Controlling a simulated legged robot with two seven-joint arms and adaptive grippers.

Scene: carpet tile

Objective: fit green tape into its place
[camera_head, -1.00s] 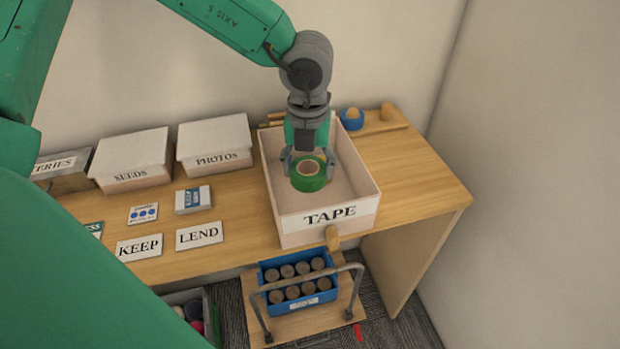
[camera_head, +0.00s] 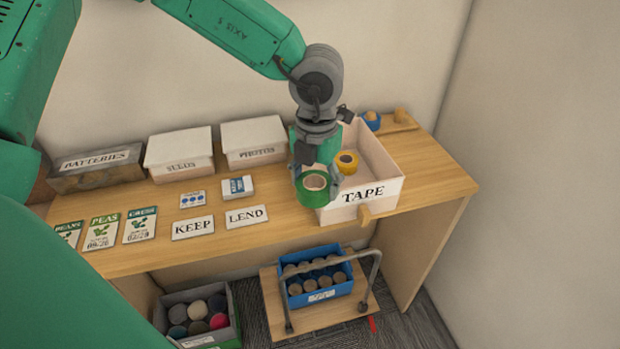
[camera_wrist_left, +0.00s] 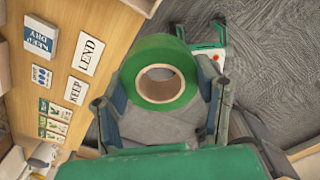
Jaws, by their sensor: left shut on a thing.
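The green tape (camera_head: 314,190) is a thick roll with a tan core. My left gripper (camera_head: 315,175) is shut on it and holds it at the front left corner of the white box labelled TAPE (camera_head: 378,191), partly covering that corner. In the left wrist view the green tape (camera_wrist_left: 146,57) sits between the fingers of my left gripper (camera_wrist_left: 158,85), with carpet behind it. A yellow tape roll (camera_head: 346,162) lies inside the TAPE box. My right gripper is not in view.
KEEP (camera_head: 193,228) and LEND (camera_head: 246,216) cards lie left of the tape, with several seed packets (camera_head: 101,233) farther left. Lidded boxes (camera_head: 180,150) line the back. Below stand a trolley with a blue crate (camera_head: 320,296) and a grey crate (camera_head: 233,320).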

